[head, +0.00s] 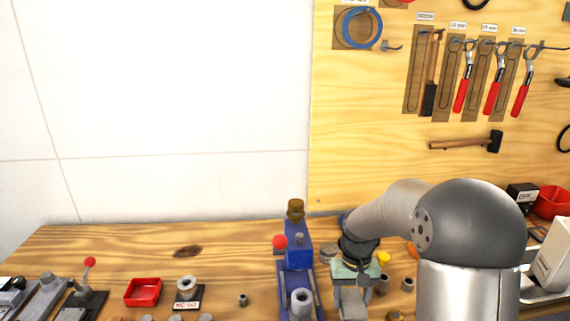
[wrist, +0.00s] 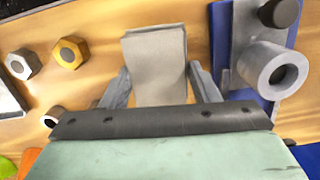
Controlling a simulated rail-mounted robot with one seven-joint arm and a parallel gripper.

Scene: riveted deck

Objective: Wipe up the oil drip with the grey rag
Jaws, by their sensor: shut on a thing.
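My gripper (wrist: 158,72) is shut on a folded grey cloth, the grey rag (wrist: 154,48), which sticks out between the two fingers in the wrist view. In the head view my gripper (head: 352,296) is low over the bench, just right of the blue machine. The rag is hard to separate from the fingers there. A dark oval patch (head: 188,251) lies on the wood at left; I cannot tell whether it is the oil drip or a knot. No other patch like oil shows clearly.
The blue machine (head: 298,258) with a red knob stands close left of my gripper; its grey cylinder (wrist: 272,70) shows in the wrist view. Hex nuts (wrist: 68,52) lie on the other side. A red tray (head: 143,292) is at left. The bench's back left (head: 110,245) is clear.

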